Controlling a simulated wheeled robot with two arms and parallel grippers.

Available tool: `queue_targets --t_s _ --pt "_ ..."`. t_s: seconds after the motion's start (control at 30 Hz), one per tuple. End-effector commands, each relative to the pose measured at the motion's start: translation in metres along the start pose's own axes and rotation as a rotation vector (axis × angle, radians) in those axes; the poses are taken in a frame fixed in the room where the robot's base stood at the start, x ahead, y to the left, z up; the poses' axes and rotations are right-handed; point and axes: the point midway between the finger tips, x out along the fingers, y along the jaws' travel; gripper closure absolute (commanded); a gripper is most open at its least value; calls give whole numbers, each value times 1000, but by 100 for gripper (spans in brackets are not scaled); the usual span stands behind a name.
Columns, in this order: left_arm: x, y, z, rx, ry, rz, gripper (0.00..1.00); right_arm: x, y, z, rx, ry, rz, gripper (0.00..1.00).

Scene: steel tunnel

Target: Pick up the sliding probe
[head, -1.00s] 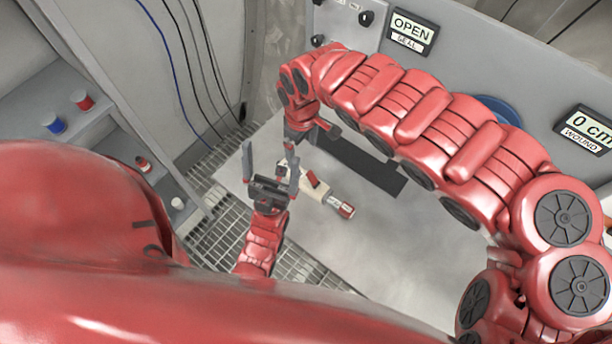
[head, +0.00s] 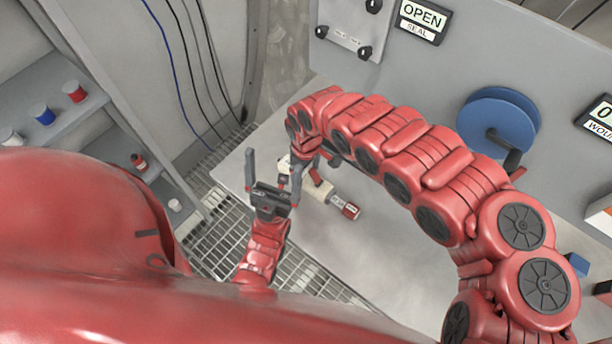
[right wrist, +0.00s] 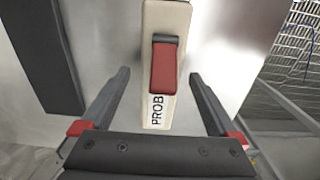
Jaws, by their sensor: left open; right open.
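The sliding probe (head: 342,196) lies on the grey bench, partly hidden by my right gripper in the head view. My right gripper (right wrist: 158,76) is open around the handle's sides, with a gap on each side. My left gripper (head: 272,178) is open and empty, left of the probe, fingers pointing up.
A blue reel (head: 497,125) is on the wall panel, below and right of an "OPEN SEAL" display (head: 422,20). A dark strip (right wrist: 45,50) lies beside the probe. Floor grating (head: 225,235) borders the bench (head: 385,265). Shelves with small bottles (head: 43,115) stand left.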

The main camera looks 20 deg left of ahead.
Motion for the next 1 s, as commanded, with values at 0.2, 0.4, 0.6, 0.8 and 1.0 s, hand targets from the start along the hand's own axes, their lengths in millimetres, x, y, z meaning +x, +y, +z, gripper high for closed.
queue_targets --t_s 0.2,0.4,0.6,0.8,1.0 --pt "2 0 0 0 0 0 5 12 0 0 -1 1 1 5" --pt "1 0 0 0 0 0 5 12 0 0 -1 1 1 14" --pt "1 0 0 0 0 0 5 11 0 0 -1 1 1 50" --pt "1 0 0 0 0 0 5 11 0 0 -1 1 1 86" --pt "1 0 0 0 0 0 5 11 0 0 0 1 1 100"
